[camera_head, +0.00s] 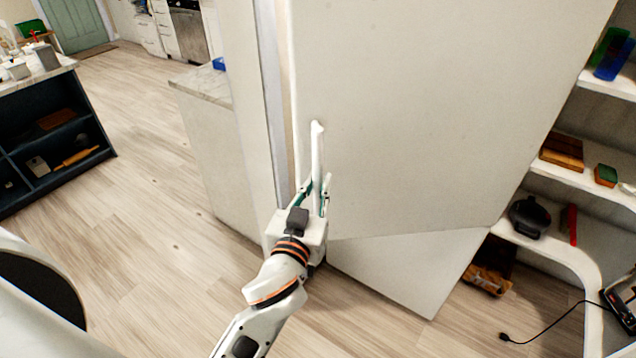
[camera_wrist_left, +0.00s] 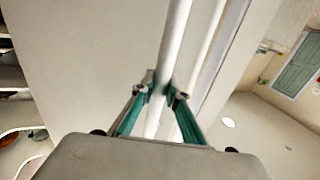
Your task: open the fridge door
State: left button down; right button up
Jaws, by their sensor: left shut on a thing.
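The white fridge door (camera_head: 420,110) fills the middle of the head view. Its vertical bar handle (camera_head: 317,150) stands near the door's left edge. My left gripper (camera_head: 316,190) is at the lower part of the handle, shut on it. In the left wrist view the handle (camera_wrist_left: 174,45) runs between the green fingers of the left gripper (camera_wrist_left: 161,92). A narrow grey strip (camera_head: 272,100) shows along the door's left edge; I cannot tell whether the door stands slightly ajar. My right gripper is not in view.
Corner shelves (camera_head: 560,185) with a black pan (camera_head: 529,216) and other items stand right of the fridge. A counter (camera_head: 205,85) adjoins its left side. A dark shelf unit (camera_head: 50,135) is at far left. Wooden floor (camera_head: 140,220) is clear between them. A black cable (camera_head: 545,335) lies at lower right.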

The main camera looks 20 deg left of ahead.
aim_at(316, 149)
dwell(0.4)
pick_arm(q)
jog(key=c, duration=2)
grip_release()
notch_tip(316, 149, up, 10)
jog(key=shift+r, duration=0.1)
